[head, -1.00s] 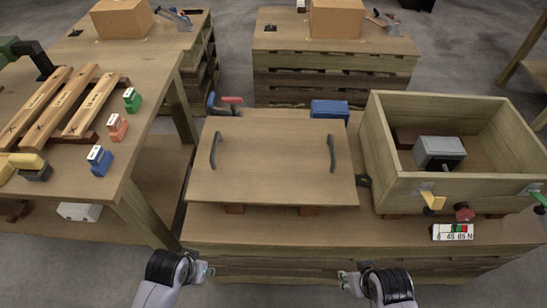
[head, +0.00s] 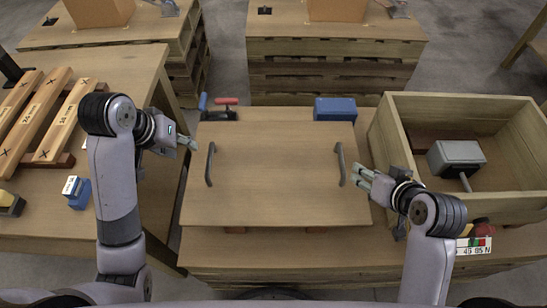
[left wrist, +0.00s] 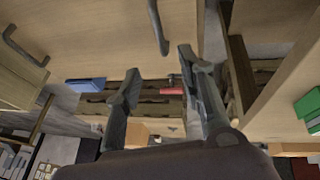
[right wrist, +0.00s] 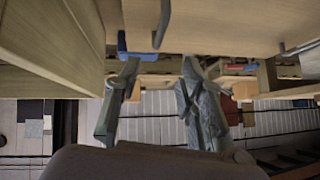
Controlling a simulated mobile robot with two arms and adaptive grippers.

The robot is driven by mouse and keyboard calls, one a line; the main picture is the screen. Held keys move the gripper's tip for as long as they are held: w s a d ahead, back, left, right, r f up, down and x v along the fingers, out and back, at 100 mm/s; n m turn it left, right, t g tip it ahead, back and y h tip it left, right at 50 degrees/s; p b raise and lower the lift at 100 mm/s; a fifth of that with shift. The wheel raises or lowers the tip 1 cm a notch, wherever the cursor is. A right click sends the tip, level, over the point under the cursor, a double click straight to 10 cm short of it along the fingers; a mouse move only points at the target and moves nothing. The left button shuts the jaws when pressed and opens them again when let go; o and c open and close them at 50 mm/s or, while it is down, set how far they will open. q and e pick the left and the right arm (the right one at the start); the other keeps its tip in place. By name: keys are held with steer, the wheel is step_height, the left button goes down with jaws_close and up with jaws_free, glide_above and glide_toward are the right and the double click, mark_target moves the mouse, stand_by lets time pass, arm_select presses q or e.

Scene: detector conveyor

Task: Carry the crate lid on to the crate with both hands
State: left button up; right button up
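The crate lid (head: 275,190) is a flat wooden board with two dark handles, lying on blocks on the pallet table. My left gripper (head: 190,143) is just left of the lid's left handle (head: 210,164), apart from it. My right gripper (head: 360,175) is just right of the right handle (head: 341,164), close to it; contact cannot be told. In the left wrist view my left gripper (left wrist: 160,65) has its fingers spread and empty. In the right wrist view my right gripper (right wrist: 160,75) is also spread and empty. The open wooden crate (head: 405,147) stands right of the lid.
A grey box with a rod (head: 456,157) sits inside the crate. A blue box (head: 335,109) and a red-and-blue clamp (head: 219,110) lie behind the lid. A side table (head: 110,65) with wooden bars stands at the left. A label plate (head: 475,246) is at the crate's front.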

mark_target(209, 157)
arm_select(q)
steer(key=shift+s, duration=0.1)
arm_select(e)
steer(key=shift+s, duration=0.1)
